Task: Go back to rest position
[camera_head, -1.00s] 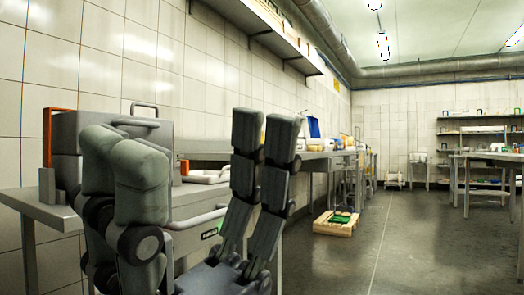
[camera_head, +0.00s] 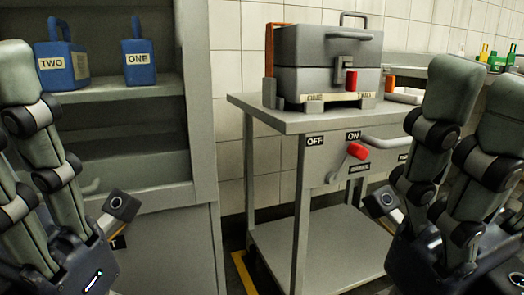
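My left gripper (camera_head: 62,160) is at the left edge, with its fingers pointing up and its short thumb apart from them. My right gripper (camera_head: 425,150) is at the right side, with its fingers also up and its thumb apart. Both are open with nothing between their fingers. Parts of both are cut off by the picture edges. Neither visibly touches the furniture behind.
A grey shelf cabinet (camera_head: 197,120) on the left holds blue weights marked TWO (camera_head: 62,62) and ONE (camera_head: 139,60). A metal table (camera_head: 290,122) bears a closed grey press box (camera_head: 320,50). A red-handled ON/OFF lever (camera_head: 357,150) is on the table's front.

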